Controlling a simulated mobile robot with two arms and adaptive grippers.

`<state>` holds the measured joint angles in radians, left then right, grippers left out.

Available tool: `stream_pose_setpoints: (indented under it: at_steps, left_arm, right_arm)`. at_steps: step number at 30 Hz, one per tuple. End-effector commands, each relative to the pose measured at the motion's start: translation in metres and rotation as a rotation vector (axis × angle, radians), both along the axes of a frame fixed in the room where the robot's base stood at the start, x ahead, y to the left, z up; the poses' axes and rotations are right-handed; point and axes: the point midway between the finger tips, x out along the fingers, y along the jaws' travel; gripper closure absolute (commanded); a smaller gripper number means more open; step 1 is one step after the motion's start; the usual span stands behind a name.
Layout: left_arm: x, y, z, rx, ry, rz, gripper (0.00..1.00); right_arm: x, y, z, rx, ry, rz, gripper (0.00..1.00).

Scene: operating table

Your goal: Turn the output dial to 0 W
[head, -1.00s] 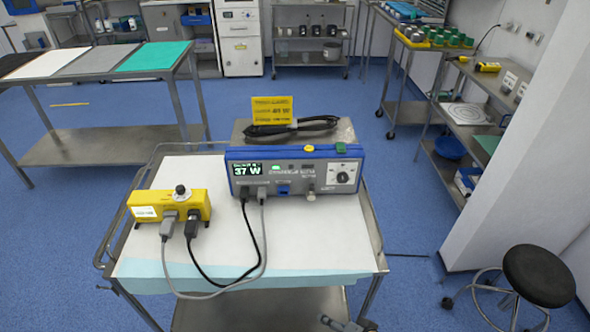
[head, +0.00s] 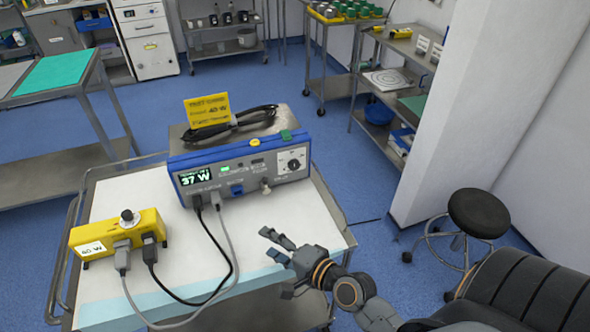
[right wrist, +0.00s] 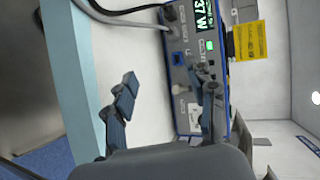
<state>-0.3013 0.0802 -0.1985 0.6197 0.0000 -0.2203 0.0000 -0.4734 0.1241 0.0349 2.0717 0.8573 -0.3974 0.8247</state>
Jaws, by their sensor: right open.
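The electrosurgical unit (head: 243,172), a blue-framed box with a grey front, stands on the white-covered cart. Its green display (head: 194,179) reads 37 W. The output dial (head: 293,163), a black knob on a white plate, is at the right end of its front panel. My right gripper (head: 272,246) is open and empty over the cart's front right part, in front of the unit and apart from the dial. In the right wrist view the unit's front (right wrist: 183,60) appears turned sideways, with the open fingers (right wrist: 165,105) before it; the dial is not clearly visible there. My left gripper is not in view.
A yellow card (head: 207,110) and coiled black cable (head: 230,124) are on top. A stool (head: 477,213) stands right.

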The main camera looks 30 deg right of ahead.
Motion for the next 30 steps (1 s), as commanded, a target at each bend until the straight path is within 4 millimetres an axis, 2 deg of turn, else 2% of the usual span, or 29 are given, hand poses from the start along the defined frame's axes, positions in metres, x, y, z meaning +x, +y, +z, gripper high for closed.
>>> stream_pose_setpoints:
  at_steps: [5,6,9,13,17,20,30]
  left_arm:
    - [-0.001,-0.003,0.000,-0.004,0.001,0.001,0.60]
    - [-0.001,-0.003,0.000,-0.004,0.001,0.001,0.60]
    - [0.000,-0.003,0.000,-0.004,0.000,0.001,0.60]
    - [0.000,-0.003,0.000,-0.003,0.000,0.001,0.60]
    - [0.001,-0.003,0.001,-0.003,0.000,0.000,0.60]
    - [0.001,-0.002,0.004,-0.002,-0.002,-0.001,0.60]
    - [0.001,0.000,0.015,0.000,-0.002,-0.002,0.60]
  right_arm:
    - [0.019,-0.049,0.014,0.324,-0.077,-0.235,0.44]
    - [0.022,-0.064,0.017,0.410,-0.099,-0.299,0.44]
    - [0.026,-0.104,0.020,0.610,-0.158,-0.451,0.44]
    - [0.024,-0.136,0.019,0.768,-0.210,-0.573,0.44]
    - [0.025,-0.147,0.019,0.819,-0.229,-0.612,0.44]
    - [0.034,-0.150,0.020,0.820,-0.232,-0.612,0.44]
    - [0.098,-0.164,0.021,0.815,-0.232,-0.609,0.44]
